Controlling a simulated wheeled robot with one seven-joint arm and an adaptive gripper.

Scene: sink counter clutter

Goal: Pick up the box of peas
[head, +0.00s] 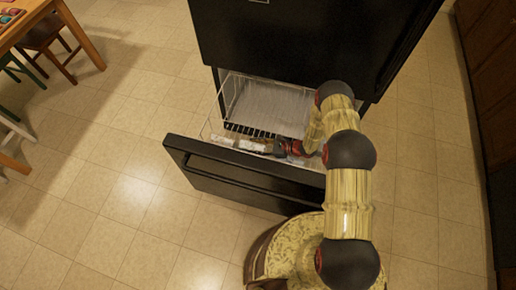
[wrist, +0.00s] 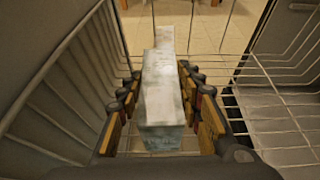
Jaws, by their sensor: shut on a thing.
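A pale, frosted-looking box (wrist: 162,95) is between the fingers of my gripper (wrist: 165,100) in the wrist view, and the fingers are shut on its two long sides. Its label is too blurred to read, so I cannot confirm from print that it is the box of peas. In the head view my gripper (head: 287,147) is down inside the open freezer drawer, near its front wall. A whitish box (head: 252,146) shows just left of it there. I cannot tell whether the held box is lifted off the drawer floor.
The freezer drawer (head: 230,172) is pulled out below the black fridge (head: 300,40). Wire basket walls (wrist: 65,85) stand close on both sides of my gripper. Another pale item (wrist: 165,33) lies just beyond the held box. Tiled floor (head: 110,190) is open at left; a table (head: 40,22) and chairs stand far left.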

